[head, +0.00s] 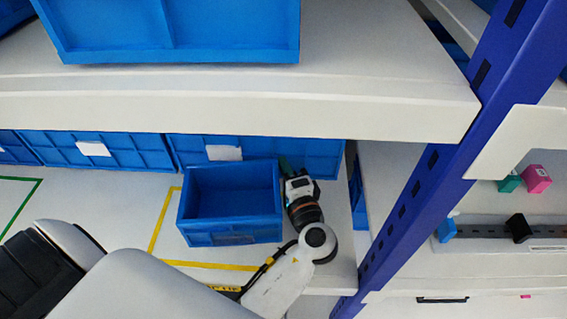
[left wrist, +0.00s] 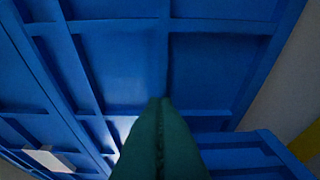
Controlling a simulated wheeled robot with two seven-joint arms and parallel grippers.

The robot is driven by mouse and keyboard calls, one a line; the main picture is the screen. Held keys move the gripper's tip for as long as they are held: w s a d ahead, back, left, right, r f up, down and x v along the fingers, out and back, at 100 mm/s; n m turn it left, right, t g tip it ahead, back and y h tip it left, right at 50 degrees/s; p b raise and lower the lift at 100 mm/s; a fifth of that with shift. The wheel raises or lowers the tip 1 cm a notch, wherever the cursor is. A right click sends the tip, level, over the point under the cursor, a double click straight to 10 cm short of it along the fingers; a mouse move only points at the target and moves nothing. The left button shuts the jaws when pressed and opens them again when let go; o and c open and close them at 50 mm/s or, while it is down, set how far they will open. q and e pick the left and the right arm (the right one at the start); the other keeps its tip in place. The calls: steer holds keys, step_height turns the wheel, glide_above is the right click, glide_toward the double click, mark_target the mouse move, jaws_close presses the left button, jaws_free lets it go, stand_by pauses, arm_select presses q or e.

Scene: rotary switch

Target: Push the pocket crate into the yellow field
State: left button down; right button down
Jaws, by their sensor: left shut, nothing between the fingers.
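The pocket crate, an open empty blue crate (head: 232,236), stands upright on the white shelf board. The yellow field is marked by yellow tape (head: 160,222); one line runs left of the crate and another in front of it. The field's right side is hidden by my arm and the crate. My left gripper (head: 284,166) is at the crate's right side, near its back right corner; whether it touches cannot be told. Its dark green fingers are shut and empty, also visible in the left wrist view (left wrist: 160,135). My right gripper is not in view.
Blue bins with white labels (head: 120,150) stand in a row behind the crate. An upper shelf (head: 250,112) overhangs the area. A blue upright post (head: 412,205) stands at the right. Green tape (head: 22,213) marks the board at far left; board between the tapes is clear.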

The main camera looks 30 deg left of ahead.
mark_target(277, 179)
arm_select(q)
steer(key=shift+s+d+r, duration=0.1)
steer(key=shift+s, duration=1.7)
steer(key=shift+w, duration=0.1)
